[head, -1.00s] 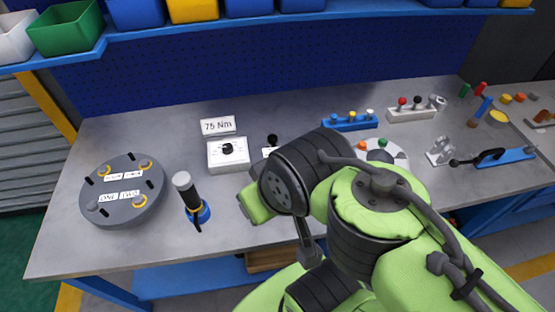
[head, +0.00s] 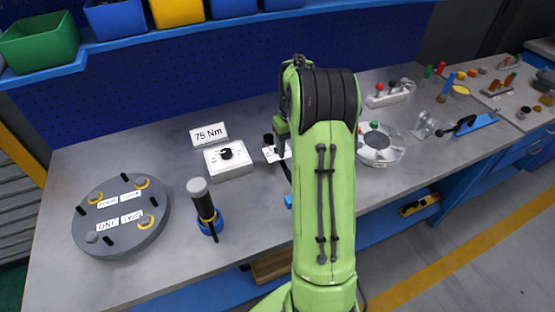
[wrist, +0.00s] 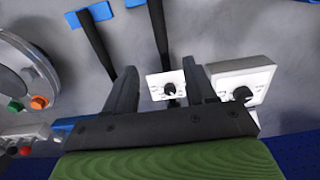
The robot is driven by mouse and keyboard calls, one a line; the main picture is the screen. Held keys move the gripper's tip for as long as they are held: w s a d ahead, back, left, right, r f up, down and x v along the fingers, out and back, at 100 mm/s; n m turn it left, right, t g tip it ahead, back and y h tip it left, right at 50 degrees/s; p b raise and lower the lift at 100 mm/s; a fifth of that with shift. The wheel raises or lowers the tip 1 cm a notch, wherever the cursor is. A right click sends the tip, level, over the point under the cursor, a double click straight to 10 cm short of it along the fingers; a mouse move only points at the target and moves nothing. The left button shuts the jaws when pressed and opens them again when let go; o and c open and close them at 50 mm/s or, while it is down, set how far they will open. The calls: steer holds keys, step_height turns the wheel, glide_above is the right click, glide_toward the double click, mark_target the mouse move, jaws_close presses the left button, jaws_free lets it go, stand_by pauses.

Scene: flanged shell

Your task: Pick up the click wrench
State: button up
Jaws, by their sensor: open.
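In the wrist view, two long black bars lie side by side above the bench: a left bar (wrist: 95,46) and a right bar (wrist: 160,30), each with blue pieces at its upper end. I cannot tell which is the click wrench. In the head view, part of a dark bar (head: 286,171) and a small blue block (head: 288,201) show beside my arm, which hides the rest. My gripper (wrist: 159,67) is open, with nothing between its fingers. The right bar's lower end lies just beyond the fingertips, between them in the picture. Contact is not visible.
A white dial box (head: 229,159) stands by the 75 Nm sign (head: 209,134). A smaller dial plate (wrist: 166,85) shows between the fingers. Left are a round grey flange (head: 120,245) and an upright black-handled tool (head: 204,203). A round tray (head: 380,155) is right of my arm.

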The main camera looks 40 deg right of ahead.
mark_target(289, 171)
steer(key=f, duration=0.3)
steer(key=f+b, duration=0.1)
steer(key=f, duration=0.3)
steer(key=f+b, duration=0.1)
steer(key=f, duration=0.3)
steer(key=shift+w, duration=0.3)
steer(key=shift+r, duration=0.1)
jaws_close()
